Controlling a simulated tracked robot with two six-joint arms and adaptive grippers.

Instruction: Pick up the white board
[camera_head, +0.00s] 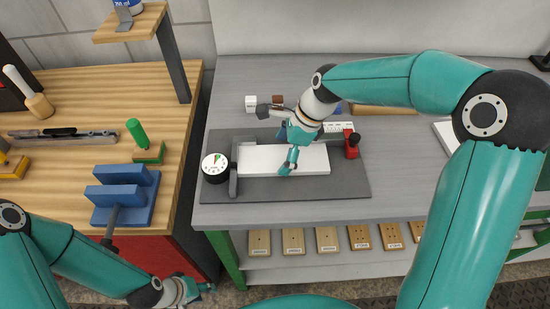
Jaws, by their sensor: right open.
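The white board (312,159) lies flat on a dark grey mat (350,185) on the grey bench. A round gauge (215,167) with a grey upright bar stands at its left end. A small red device (352,145) stands just beyond its right end. My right gripper (275,139) is open over the board. One fingertip shows in front of the board's middle and the other is above the mat's back edge. I cannot tell if it touches the board, and it hides part of it. My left gripper (188,290) is low at the bottom, away from the board; its jaw opening is unclear.
A white cube (251,103) and a brown block (277,99) sit behind the mat. A wooden table (75,175) at left carries a blue block fixture (126,194) and a green-handled tool (141,140). The bench right of the mat is mostly clear below my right arm.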

